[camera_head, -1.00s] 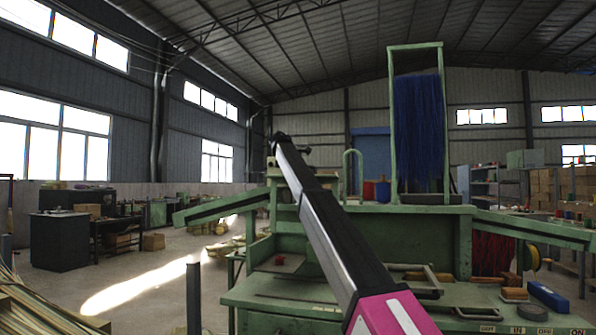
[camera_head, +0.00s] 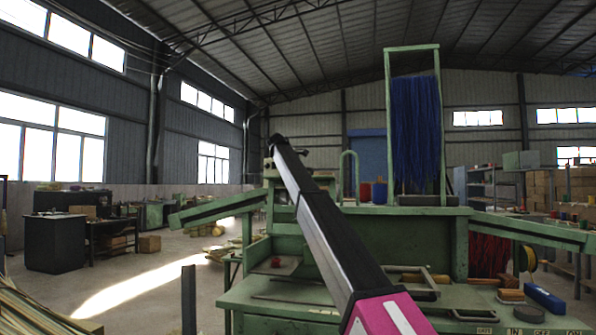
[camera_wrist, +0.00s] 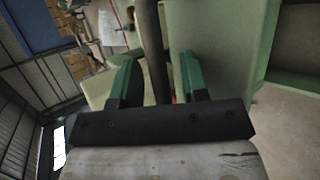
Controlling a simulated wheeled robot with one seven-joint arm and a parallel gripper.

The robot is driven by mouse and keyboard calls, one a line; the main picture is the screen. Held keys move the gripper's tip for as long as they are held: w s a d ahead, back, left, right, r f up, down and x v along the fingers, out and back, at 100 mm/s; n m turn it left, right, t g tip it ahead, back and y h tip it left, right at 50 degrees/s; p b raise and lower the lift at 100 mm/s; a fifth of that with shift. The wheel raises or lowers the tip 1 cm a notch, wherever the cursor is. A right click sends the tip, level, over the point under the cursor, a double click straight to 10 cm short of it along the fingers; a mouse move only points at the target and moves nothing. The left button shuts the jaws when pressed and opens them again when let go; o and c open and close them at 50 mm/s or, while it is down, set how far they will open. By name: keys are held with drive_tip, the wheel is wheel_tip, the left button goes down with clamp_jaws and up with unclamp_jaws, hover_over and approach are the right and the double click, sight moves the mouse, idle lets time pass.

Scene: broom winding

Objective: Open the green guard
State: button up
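The green machine (camera_head: 410,245) stands ahead in the head view. A green panel (camera_wrist: 218,42), perhaps the guard, shows right of the fingers in the wrist view; I cannot tell for sure which part the guard is. My gripper (camera_wrist: 157,80) has two green fingertips held apart. A dark grey bar (camera_wrist: 153,45) shows between and beyond them; I see no clear contact. In the head view my arm reaches up and left across the machine's left part, and its far end hides the gripper and what lies behind it.
A tall green frame with blue bristles (camera_head: 415,125) stands on the machine top. A green hoop (camera_head: 349,170) is left of it. Sloping green chutes (camera_head: 215,208) extend to both sides. A dark post (camera_head: 189,300) stands at front left. Open floor (camera_head: 140,290) lies on the left.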

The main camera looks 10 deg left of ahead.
drive_tip(key=shift+s, duration=0.1)
drive_tip(key=v, duration=1)
drive_tip(key=shift+s+a+r, duration=0.15)
drive_tip(key=shift+a+r, duration=0.1)
drive_tip(key=shift+r, duration=0.05)
